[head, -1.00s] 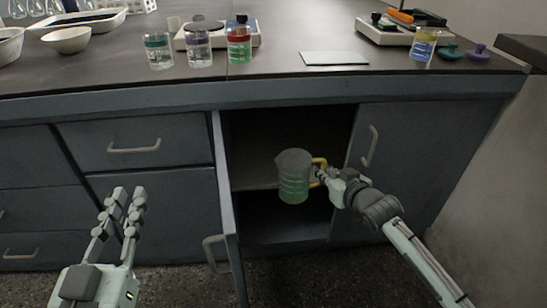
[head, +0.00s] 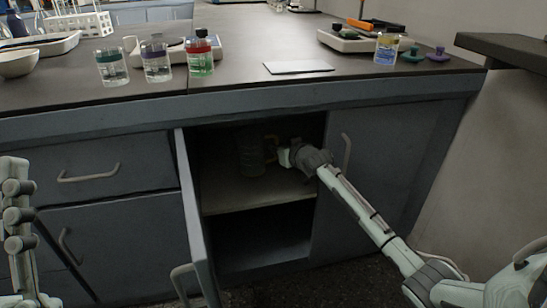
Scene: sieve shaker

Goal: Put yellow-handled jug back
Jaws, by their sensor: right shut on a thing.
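The yellow-handled jug (head: 250,152) is inside the open cupboard (head: 257,190), in shadow above its shelf. My right gripper (head: 282,156) reaches into the cupboard from the right and is shut on the jug's yellow handle (head: 270,148). The jug looks upright. The dark makes it hard to tell whether its base touches the shelf. The cupboard door (head: 197,222) stands open on the left side of the opening.
The closed right door (head: 375,185) is close to my right arm. The lower cupboard space is empty where visible.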

